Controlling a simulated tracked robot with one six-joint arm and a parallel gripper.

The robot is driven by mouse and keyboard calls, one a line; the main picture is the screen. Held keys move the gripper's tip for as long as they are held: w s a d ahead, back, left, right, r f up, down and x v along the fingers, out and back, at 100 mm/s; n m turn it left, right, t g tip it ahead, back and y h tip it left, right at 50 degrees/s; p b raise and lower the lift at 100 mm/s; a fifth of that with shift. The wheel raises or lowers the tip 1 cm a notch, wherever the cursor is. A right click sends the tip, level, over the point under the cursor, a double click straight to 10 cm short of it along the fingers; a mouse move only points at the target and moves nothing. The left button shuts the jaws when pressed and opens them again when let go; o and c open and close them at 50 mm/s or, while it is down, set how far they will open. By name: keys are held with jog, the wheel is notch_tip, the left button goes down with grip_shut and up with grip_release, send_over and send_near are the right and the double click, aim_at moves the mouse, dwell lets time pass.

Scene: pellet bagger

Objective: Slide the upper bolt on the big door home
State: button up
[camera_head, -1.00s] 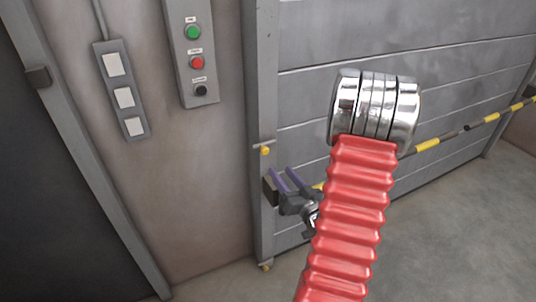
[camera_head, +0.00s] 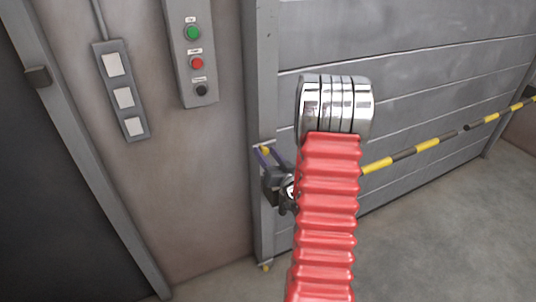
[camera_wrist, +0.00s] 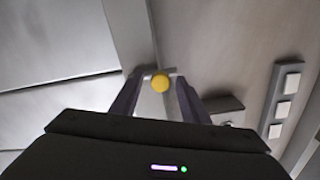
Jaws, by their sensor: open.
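The big door (camera_head: 400,70) is grey and panelled, with a grey post (camera_head: 262,90) along its left edge. The upper bolt's yellow knob (camera_head: 265,150) is on this post. In the wrist view the knob (camera_wrist: 160,83) is round, with a thin grey bar behind it. My gripper (camera_head: 270,152) is at the knob, partly hidden by my red arm. In the wrist view its two dark fingers (camera_wrist: 158,82) are open, one on each side of the knob, with a gap visible on both sides. I cannot tell how far the bolt is slid.
A lower yellow knob (camera_head: 266,267) is near the floor on the same post. A yellow-black striped bar (camera_head: 425,146) crosses the door. A button box (camera_head: 193,60) and a switch panel (camera_head: 122,90) are on the wall.

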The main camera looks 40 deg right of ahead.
grip_shut()
dwell(0.5)
